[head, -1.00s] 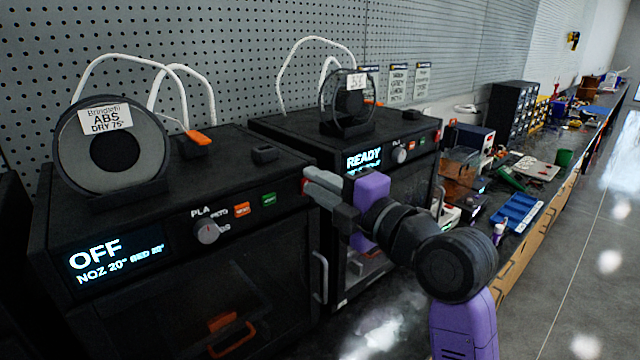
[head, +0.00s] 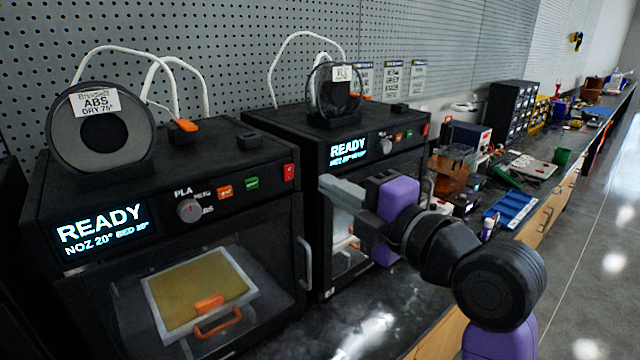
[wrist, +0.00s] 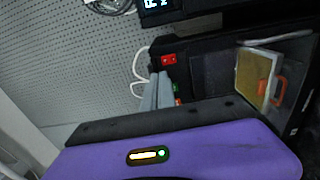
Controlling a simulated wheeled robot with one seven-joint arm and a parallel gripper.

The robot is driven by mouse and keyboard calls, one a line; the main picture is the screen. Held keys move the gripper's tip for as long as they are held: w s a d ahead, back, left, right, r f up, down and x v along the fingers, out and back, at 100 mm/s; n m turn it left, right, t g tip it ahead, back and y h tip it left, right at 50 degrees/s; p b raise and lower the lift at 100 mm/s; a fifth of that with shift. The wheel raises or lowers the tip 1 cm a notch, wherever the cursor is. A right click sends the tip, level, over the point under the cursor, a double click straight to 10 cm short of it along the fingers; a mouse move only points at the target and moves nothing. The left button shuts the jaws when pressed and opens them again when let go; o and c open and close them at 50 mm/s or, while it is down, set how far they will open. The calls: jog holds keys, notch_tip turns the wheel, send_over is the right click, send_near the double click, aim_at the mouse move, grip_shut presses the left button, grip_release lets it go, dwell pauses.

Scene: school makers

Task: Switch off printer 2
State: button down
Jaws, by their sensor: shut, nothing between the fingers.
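Two black printers stand side by side; I can read no number on either. The near left printer (head: 60,190) shows READY on its display (head: 100,228), and its chamber is lit. Its red switch (head: 289,172) is at the right end of the panel, and also shows in the wrist view (wrist: 169,59). The right printer (head: 290,120) also shows READY on its display (head: 348,149); its red switch (head: 425,130) is at its panel's right end. My gripper (head: 328,184) is shut and empty, in front of the printers, apart from the left printer's switch. Its fingers show in the wrist view (wrist: 155,92).
The left printer's door handle (head: 305,263) sticks out below my gripper. Filament spools (head: 65,150) stand on the printers. A blue tray (head: 512,209) and clutter lie along the bench at right. The floor (head: 595,270) on the right is clear.

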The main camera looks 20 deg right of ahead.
jog(key=v, duration=0.5)
jog(key=shift+w+r+b, duration=0.1)
jog(key=shift+b, duration=0.2)
